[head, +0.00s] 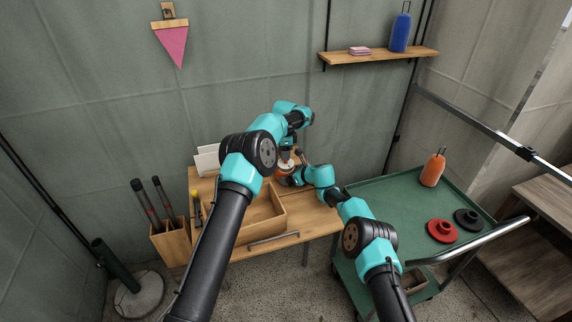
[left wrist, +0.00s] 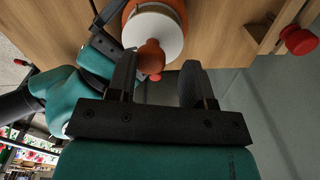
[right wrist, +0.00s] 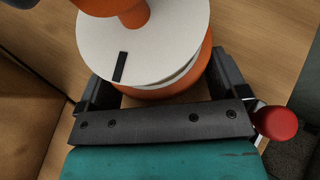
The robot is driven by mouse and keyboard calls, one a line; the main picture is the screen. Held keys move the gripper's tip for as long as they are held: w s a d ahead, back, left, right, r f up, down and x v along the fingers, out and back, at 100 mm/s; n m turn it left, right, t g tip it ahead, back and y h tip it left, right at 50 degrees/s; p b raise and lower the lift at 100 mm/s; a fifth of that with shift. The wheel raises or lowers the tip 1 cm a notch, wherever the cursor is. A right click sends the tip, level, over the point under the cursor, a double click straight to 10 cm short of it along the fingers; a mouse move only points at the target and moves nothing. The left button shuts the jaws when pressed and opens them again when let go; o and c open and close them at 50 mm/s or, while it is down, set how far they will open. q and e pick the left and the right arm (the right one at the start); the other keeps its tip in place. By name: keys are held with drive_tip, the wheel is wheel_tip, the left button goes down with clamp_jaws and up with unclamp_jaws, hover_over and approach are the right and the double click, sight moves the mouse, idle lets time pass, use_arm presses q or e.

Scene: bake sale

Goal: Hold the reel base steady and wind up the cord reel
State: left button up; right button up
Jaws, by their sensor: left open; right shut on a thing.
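The cord reel (head: 285,168) stands on the wooden bench and is mostly hidden by my arms in the head view. It has an orange base (right wrist: 185,88), a white disc (right wrist: 176,48) with a black mark, and an orange crank with a knob (left wrist: 151,56). My right gripper (right wrist: 160,85) is shut on the reel base, one finger on each side. My left gripper (left wrist: 158,70) is above the reel, open, with the knob between its spread fingers and no visible grip on it.
The bench has an open wooden tray (head: 262,222) and a holder (head: 171,243) with tools at left. A red ball-shaped knob (right wrist: 275,122) is close beside my right gripper. A green cart (head: 390,194) at right carries an orange bottle (head: 433,168) and red and black discs.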

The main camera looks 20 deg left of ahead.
use_arm(q)
drive_tip(key=shift+s+d+r, duration=0.1)
drive_tip(key=shift+r, duration=2.9)
drive_tip(key=shift+r+n, duration=0.25)
drive_tip(key=shift+n, duration=0.75)
drive_tip(key=shift+r+n, duration=0.25)
drive_tip(key=shift+n, duration=0.75)
drive_tip(key=shift+f, duration=4.5)
drive_tip(key=shift+c, duration=0.2)
